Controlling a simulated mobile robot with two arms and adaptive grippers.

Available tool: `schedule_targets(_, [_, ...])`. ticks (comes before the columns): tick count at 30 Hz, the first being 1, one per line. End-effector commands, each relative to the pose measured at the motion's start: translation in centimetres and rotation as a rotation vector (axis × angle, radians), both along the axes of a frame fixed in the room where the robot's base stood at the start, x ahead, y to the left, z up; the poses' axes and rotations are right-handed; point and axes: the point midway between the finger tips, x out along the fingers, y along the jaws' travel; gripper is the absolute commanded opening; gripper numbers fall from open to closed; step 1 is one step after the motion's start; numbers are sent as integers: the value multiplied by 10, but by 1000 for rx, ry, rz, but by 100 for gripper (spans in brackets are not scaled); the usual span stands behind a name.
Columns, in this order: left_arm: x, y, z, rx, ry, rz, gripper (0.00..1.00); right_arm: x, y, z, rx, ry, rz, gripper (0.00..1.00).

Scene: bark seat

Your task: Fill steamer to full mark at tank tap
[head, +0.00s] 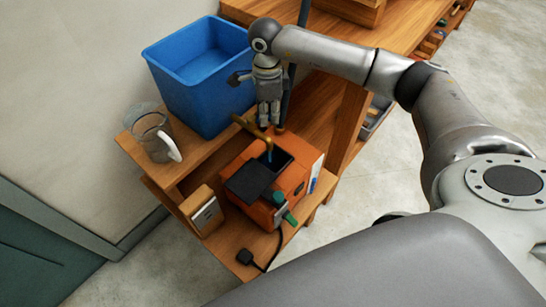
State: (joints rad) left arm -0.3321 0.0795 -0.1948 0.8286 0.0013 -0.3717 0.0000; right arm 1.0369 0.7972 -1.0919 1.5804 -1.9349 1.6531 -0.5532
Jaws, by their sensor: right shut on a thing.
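The orange steamer (262,214) stands on the low wooden shelf with its dark lid (249,180) open. A pale upright strip (316,176) with a blue part shows on its right side; I cannot read any mark. A brass tap (250,129) reaches over the opening. A thin blue stream (270,154) shows below its end, over the dark opening. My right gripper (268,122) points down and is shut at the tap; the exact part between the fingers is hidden. My left gripper is not in view.
A blue open bin (195,68) and a clear jug (155,138) with a white handle stand on the shelf at left. A small wooden box (202,211) sits left of the steamer. A black cord and plug (246,257) lie in front. A dark pole rises behind my gripper.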

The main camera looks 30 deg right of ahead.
Motion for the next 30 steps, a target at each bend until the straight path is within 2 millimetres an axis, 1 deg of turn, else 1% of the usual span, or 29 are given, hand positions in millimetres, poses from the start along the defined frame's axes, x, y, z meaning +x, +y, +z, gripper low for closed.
schedule_targets(1, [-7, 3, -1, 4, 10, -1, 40, -1, -1, 0, -3, 0, -29, 2])
schedule_targets(18, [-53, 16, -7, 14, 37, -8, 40, -10, 13, 1, 7, -9, -377, 2])
schedule_targets(30, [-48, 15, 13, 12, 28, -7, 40, -23, 25, 3, 10, -10, -783, 2])
